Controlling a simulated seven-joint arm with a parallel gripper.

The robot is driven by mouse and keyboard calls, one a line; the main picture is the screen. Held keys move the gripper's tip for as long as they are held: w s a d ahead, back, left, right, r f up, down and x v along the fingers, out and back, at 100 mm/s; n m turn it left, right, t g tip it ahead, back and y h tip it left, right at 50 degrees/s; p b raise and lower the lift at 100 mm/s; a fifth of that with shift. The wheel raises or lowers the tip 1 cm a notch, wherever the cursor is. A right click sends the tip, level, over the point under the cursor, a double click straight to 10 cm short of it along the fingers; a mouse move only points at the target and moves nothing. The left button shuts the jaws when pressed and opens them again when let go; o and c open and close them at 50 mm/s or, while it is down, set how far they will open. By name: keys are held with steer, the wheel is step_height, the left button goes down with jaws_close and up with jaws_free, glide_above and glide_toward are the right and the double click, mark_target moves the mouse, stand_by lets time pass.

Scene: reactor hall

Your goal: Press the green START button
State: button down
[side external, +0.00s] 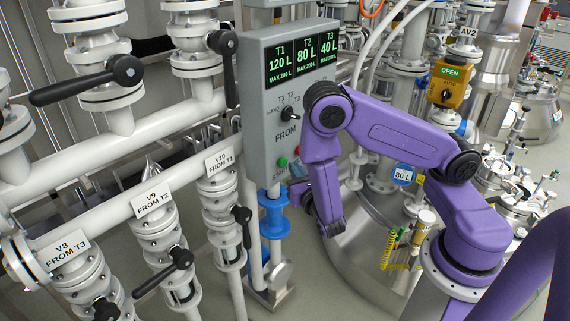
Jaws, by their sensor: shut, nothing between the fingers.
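The grey control box (270,130) stands on a post left of my purple arm. The round green START button (282,162) is low on its front face, with its label just below. A small red button (297,151) sits right of it. My gripper (297,190) is shut and empty, low beside the box, slightly below and right of the green button. It is small and partly hidden by my wrist. It appears apart from the button, though the depth of the gap is hard to tell.
A black selector knob (289,113) marked FROM is above the buttons. A display (302,60) shows T1 120 L, T2 80 L, T3 40 L. White pipes with black-handled valves (126,70) crowd the left. A yellow OPEN actuator (448,84) and a steel vessel (365,245) stand right.

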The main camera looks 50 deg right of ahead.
steer(key=shift+w, duration=0.85)
steer(key=s, duration=0.7)
